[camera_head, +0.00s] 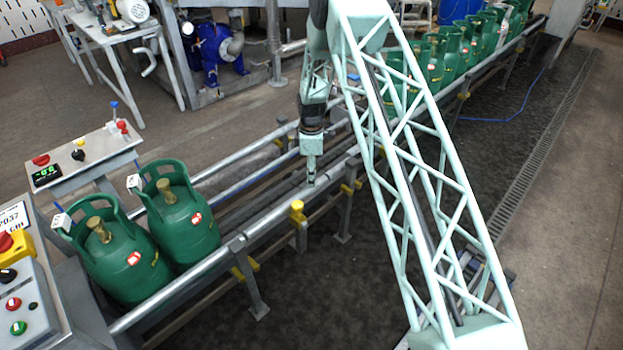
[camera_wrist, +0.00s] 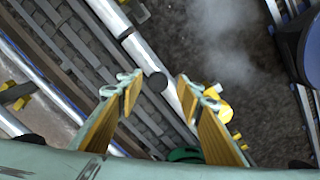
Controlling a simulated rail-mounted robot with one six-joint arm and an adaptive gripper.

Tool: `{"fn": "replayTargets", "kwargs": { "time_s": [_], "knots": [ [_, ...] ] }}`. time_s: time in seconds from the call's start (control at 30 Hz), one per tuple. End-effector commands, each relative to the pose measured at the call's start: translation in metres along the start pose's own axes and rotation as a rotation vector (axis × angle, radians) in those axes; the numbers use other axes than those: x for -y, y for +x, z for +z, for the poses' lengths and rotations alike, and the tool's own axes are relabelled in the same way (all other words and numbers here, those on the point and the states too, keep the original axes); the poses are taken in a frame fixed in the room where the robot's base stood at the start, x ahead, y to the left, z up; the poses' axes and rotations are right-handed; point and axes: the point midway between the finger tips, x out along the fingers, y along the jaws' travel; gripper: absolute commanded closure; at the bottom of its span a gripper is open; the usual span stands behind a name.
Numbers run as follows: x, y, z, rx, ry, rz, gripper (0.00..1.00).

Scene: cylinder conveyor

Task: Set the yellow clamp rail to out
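A yellow knob-like clamp (camera_head: 297,211) sits on the near side of the conveyor's front silver rail (camera_head: 262,226). In the wrist view a yellow rounded part (camera_wrist: 222,107), apparently this clamp, shows just beyond my right finger, partly covered by it. My gripper (camera_head: 311,181) points down over the front rail, a little behind and right of the clamp in the head view. In the wrist view its fingers (camera_wrist: 157,82) are apart, with a dark round end of a part and the silver rail showing between them. Nothing is held. Whether the fingertips touch the rail I cannot tell.
Two green gas cylinders (camera_head: 186,225) stand on the conveyor at left, with more cylinders (camera_head: 452,52) farther up the line. A control panel (camera_head: 22,300) is at lower left. Other yellow brackets (camera_head: 351,187) sit along the rail. The floor in front is mostly clear.

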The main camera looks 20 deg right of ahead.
Motion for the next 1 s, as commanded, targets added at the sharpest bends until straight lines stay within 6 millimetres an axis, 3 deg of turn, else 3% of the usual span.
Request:
{"fn": "replayTargets", "kwargs": {
  "time_s": [0.7,1.0],
  "knots": [
    [0.0,-0.084,0.001,0.0,0.001,0.001,0.67],
    [0.001,-0.104,0.001,0.0,0.001,0.0,0.67]
  ]
}}
